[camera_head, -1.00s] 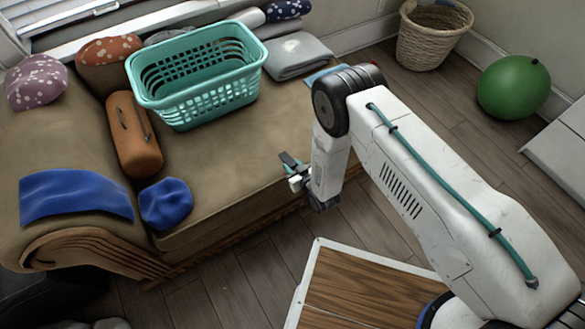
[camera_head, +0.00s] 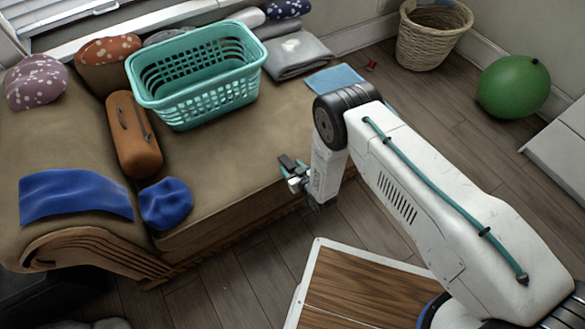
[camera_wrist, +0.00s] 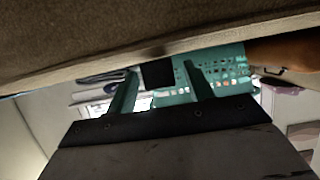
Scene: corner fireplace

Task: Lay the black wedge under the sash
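The black wedge (camera_head: 287,160) shows as a small dark block at the front edge of the sofa seat (camera_head: 230,165). In the wrist view the black wedge (camera_wrist: 157,74) appears between my two teal fingers, with a gap to the right finger; its edge at the sofa is partly hidden. My gripper (camera_head: 295,177) is at the sofa's front edge, its fingers pointing at the wedge. My gripper (camera_wrist: 160,85) looks open in the wrist view. The window sash (camera_head: 75,12) is at the top left, behind the sofa, mostly out of frame.
A teal laundry basket (camera_head: 200,85) stands on the sofa near the window, beside an orange-brown bolster (camera_head: 135,135). Folded grey cloth (camera_head: 297,55) and a blue cloth (camera_head: 335,78) lie at the right. A wooden-topped table (camera_head: 355,285) is below my arm.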

